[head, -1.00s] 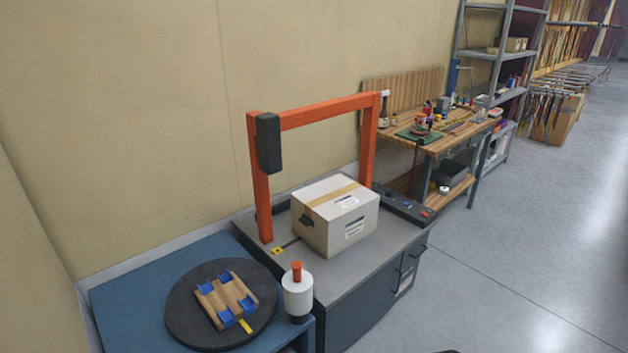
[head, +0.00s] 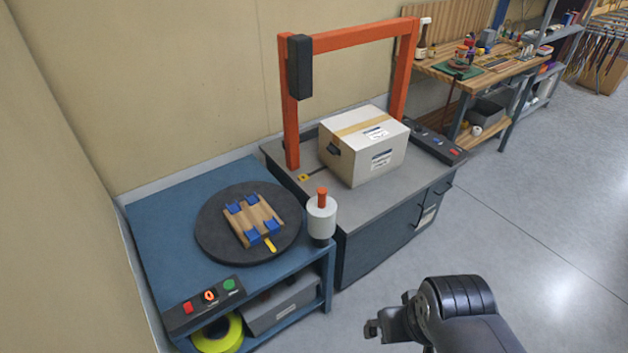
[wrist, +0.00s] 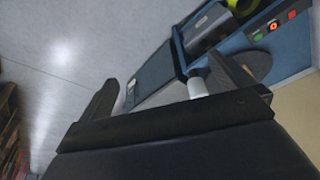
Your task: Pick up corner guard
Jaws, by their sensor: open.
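Several small blue corner pieces sit at the corners of a slatted wooden pallet (head: 249,224) on a round dark turntable (head: 213,236); they look like corner guards, one being the near-right piece (head: 272,227). A yellow strip lies by the pallet's near edge. My gripper (head: 385,325) is at the lower right of the head view, over the floor, well apart from the turntable. In the wrist view my gripper (wrist: 170,92) has its fingers spread, with nothing between them. The wrist view shows only part of the turntable (wrist: 255,66), and no blue pieces.
A white roll with an orange handle (head: 321,218) stands right of the turntable. A taped box (head: 350,165) sits on the grey bench under an orange frame (head: 291,130). A button panel (head: 209,295) is on the blue table's front; a yellow roll (head: 218,335) lies below. Floor at right is clear.

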